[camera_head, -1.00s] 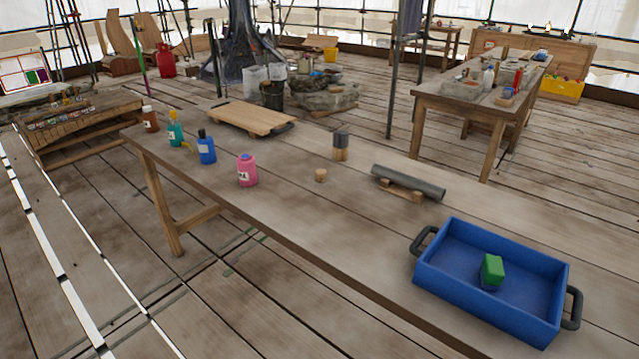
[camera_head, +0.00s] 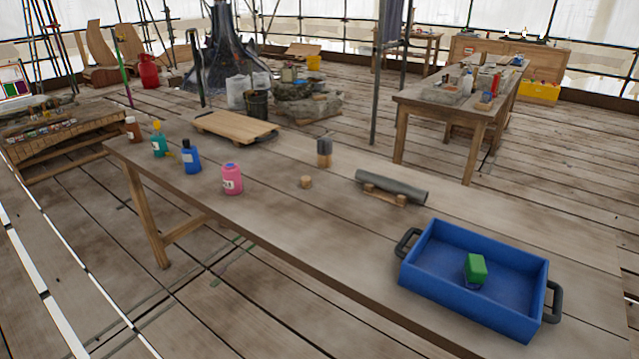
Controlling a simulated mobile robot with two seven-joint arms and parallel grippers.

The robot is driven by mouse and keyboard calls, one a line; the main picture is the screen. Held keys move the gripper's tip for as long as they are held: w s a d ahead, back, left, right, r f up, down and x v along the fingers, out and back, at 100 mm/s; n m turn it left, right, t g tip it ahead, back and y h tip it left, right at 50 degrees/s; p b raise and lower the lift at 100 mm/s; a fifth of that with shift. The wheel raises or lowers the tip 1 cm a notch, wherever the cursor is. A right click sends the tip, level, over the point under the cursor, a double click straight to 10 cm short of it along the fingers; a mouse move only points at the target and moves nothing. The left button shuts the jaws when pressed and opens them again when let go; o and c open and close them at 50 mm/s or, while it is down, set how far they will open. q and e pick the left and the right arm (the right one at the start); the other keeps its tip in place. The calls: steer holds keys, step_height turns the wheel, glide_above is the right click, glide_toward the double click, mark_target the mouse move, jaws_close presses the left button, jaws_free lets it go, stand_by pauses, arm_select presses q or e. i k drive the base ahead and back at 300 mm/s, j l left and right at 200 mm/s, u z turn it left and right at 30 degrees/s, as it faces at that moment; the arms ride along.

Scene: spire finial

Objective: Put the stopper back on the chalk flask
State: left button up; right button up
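Several small labelled flasks stand upright along the left part of the long wooden table: a brown one (camera_head: 133,130), a teal one (camera_head: 159,145) with a yellow top, a blue one (camera_head: 191,160) with a dark top, and a pink one (camera_head: 232,182). The labels are too small to read, so I cannot tell which is the chalk flask. Neither of my grippers is in view.
The long table (camera_head: 290,220) also holds a wooden board (camera_head: 235,127), a grey-and-wood block (camera_head: 324,152), a grey cylinder on a wooden rest (camera_head: 391,187), and a blue tray (camera_head: 435,285) with a green block (camera_head: 475,268). The table's front middle is clear.

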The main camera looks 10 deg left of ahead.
mark_target(230, 170)
steer(key=j+z, duration=0.25)
steer(key=z, duration=0.2)
steer(key=i+j+z, duration=0.1)
steer(key=j+z, duration=0.2)
steer(key=z, duration=0.2)
steer(key=j+z, duration=0.2)
steer(key=j, duration=0.25)
steer(key=k+j+z, duration=0.15)
steer(key=j, duration=0.65)
steer(key=k+j, duration=0.15)
steer(key=j, duration=0.25)
steer(key=j+z, duration=0.1)
steer(key=j, duration=0.25)
